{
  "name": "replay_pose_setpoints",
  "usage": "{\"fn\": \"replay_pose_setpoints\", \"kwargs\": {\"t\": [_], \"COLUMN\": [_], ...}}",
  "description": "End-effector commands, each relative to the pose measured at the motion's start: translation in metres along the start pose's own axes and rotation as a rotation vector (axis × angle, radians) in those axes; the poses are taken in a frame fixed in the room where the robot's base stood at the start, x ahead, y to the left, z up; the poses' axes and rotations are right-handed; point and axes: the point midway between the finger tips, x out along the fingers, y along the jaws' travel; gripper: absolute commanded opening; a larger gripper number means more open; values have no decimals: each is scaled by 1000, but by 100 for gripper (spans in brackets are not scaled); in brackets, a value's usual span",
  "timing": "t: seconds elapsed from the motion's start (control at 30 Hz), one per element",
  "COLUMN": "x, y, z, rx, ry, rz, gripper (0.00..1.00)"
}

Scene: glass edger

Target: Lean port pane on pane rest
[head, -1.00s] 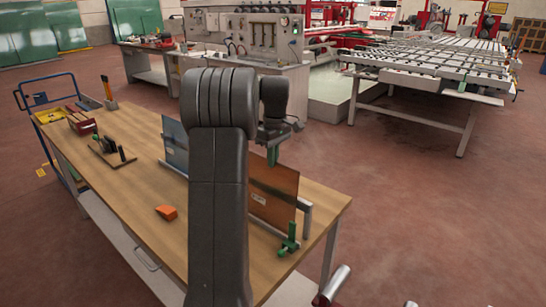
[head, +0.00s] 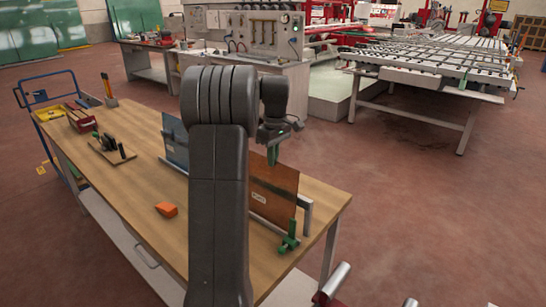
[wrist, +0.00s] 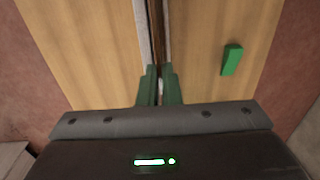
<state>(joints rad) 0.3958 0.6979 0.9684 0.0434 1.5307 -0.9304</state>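A bronze-brown pane (head: 274,192) with a small label stands on edge at the right end of the wooden table. A grey rail (head: 305,215) is behind it and a green foot (head: 289,238) is at its lower right corner. My gripper (head: 272,157) points down at the pane's top edge. In the wrist view the green fingers of my gripper (wrist: 160,75) are close together, with the thin pane edge (wrist: 156,35) running between them. They look shut on it, but the contact is small. A bluish pane (head: 174,140) is partly hidden behind my arm.
A blue trolley (head: 45,110) stands at the left. A roller conveyor (head: 430,65) stands behind. The table's front left is clear.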

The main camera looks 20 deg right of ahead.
Motion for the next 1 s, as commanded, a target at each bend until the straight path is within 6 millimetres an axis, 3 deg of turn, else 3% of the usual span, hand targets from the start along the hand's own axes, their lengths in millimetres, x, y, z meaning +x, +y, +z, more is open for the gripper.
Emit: {"fn": "replay_pose_setpoints", "kwargs": {"t": [0.2,0.33,0.73,0.87,1.0], "x": [2,2,-1,-19,-51], "y": [0,0,0,1,1], "z": [0,0,0,0,0], "rx": [0,0,0,0,0], "ry": [1,0,0,2,3], "rz": [1,1,0,2,4], "gripper": [0,30,30,30,30]}}
